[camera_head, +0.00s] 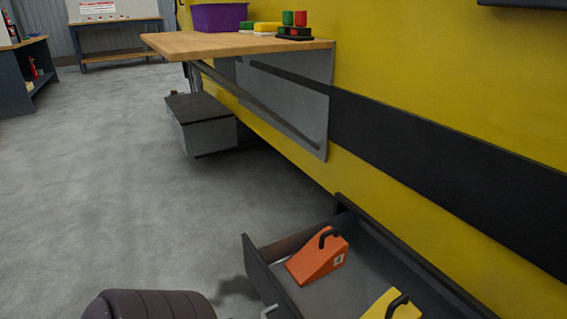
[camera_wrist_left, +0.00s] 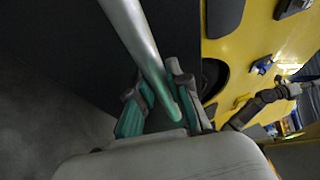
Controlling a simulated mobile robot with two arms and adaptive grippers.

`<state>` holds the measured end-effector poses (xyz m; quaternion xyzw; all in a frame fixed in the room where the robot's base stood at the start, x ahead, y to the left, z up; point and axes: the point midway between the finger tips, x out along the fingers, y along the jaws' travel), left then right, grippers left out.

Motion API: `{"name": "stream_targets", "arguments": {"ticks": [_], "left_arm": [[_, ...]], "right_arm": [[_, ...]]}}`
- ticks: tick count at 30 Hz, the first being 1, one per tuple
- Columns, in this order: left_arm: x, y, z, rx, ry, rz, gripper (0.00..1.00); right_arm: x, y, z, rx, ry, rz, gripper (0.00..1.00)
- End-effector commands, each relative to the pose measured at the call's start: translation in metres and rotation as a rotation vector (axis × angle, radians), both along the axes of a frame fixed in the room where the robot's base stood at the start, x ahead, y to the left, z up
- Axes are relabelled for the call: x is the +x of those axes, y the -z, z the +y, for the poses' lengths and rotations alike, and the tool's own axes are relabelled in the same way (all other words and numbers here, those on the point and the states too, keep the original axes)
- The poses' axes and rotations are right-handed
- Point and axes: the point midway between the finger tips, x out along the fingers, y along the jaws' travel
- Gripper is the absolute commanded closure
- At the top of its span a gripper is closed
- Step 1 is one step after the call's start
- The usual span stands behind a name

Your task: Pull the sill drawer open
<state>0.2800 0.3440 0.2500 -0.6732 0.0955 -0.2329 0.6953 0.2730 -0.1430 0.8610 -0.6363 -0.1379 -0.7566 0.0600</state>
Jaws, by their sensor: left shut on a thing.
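The sill drawer (camera_head: 262,272) stands out from the foot of the yellow wall, open at the top, with its inside showing. An orange wedge block (camera_head: 312,262) and a yellow wedge block (camera_head: 385,310), each with a black handle, lie in it. In the left wrist view, my left gripper (camera_wrist_left: 163,106) is shut on the silver bar handle (camera_wrist_left: 140,45), which runs between its green-padded fingers. The dark drawer front (camera_wrist_left: 65,40) is beside the bar. The head view shows only a bit of the handle (camera_head: 269,311) at the bottom edge. My right gripper is not seen.
A wooden fold-down shelf (camera_head: 195,45) juts from the yellow wall (camera_head: 430,60), carrying a purple bin (camera_head: 218,17) and coloured blocks (camera_head: 267,29). A grey box with a dark lid (camera_head: 205,132) sticks out below it. The grey floor (camera_head: 90,190) at left is clear.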

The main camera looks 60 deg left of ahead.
Motion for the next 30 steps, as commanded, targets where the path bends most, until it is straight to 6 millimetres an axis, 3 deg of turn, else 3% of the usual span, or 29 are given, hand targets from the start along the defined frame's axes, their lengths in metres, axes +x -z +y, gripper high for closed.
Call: {"name": "stream_targets", "arguments": {"ticks": [2,3,8,20,30], "left_arm": [[0.000,0.001,0.001,0.001,-0.002,0.002,1.00],[0.000,0.001,0.001,0.001,-0.002,0.002,0.81],[0.000,0.001,0.000,0.000,-0.001,0.002,0.57],[-0.007,0.002,0.004,0.000,0.000,0.002,0.57],[-0.066,0.015,0.035,0.001,-0.003,0.007,0.57]], "right_arm": [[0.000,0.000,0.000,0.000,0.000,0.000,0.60],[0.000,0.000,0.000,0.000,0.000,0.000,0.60],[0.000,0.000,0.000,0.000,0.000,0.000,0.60],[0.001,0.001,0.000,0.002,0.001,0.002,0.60],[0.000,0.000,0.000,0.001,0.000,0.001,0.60]]}}
